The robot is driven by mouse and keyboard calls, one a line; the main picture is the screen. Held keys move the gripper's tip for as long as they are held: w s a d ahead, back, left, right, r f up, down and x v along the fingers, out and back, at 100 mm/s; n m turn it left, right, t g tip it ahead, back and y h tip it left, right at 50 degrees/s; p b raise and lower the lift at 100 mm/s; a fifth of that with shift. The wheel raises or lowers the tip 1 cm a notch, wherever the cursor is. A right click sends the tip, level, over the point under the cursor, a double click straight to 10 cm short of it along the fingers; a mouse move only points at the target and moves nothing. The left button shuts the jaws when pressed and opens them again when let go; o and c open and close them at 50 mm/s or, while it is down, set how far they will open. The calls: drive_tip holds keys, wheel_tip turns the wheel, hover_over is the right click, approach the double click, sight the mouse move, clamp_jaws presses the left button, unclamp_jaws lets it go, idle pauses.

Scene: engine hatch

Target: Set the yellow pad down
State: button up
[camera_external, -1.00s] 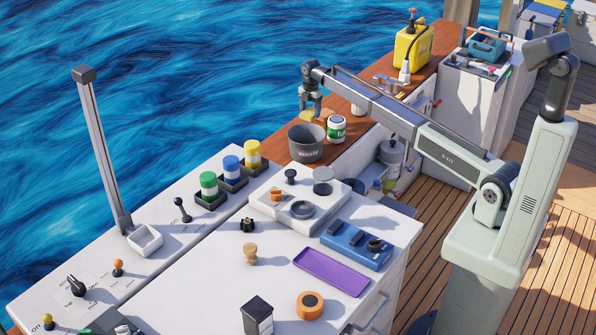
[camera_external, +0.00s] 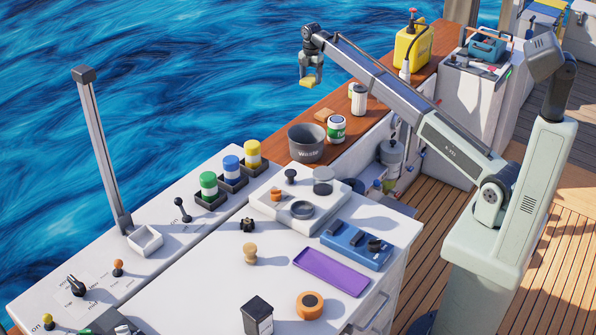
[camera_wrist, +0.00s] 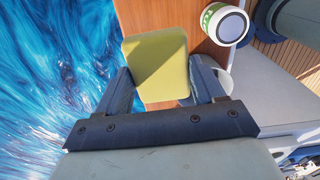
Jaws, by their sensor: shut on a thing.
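The yellow pad (camera_external: 311,78) is a small flat block with rounded corners. My gripper (camera_external: 311,73) is shut on it and holds it in the air, above and beyond the wooden ledge (camera_external: 283,163), with water behind it. In the wrist view the yellow pad (camera_wrist: 157,63) sits between the two fingers of my gripper (camera_wrist: 161,85) and hides part of the wooden ledge below.
A grey waste bin (camera_external: 306,144), a green-and-white can (camera_external: 337,129), a white cylinder (camera_external: 359,98) and a tan block (camera_external: 324,115) stand on the ledge. A yellow jug (camera_external: 412,48) stands farther back. A purple tray (camera_external: 331,272) lies on the white counter.

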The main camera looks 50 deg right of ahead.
drive_tip(key=r, duration=0.4)
drive_tip(key=a+r, duration=0.1)
drive_tip(key=r, duration=0.1)
drive_tip(key=shift+w, duration=0.1)
drive_tip(key=w+a+n, duration=0.2)
drive_tip(key=a+n, duration=0.2)
drive_tip(key=a, duration=2.2)
drive_tip(key=s+a+n, duration=0.2)
drive_tip(key=s+a, duration=0.1)
drive_tip(key=a, duration=1.1)
drive_tip(key=s+a+n, duration=0.3)
drive_tip(key=a, duration=1.2)
drive_tip(key=n, duration=0.8)
hover_over(214, 295)
wheel_tip(214, 295, down, 4)
drive_tip(key=f, duration=0.1)
drive_tip(key=shift+f, duration=5.15)
drive_tip(key=shift+f, duration=0.2)
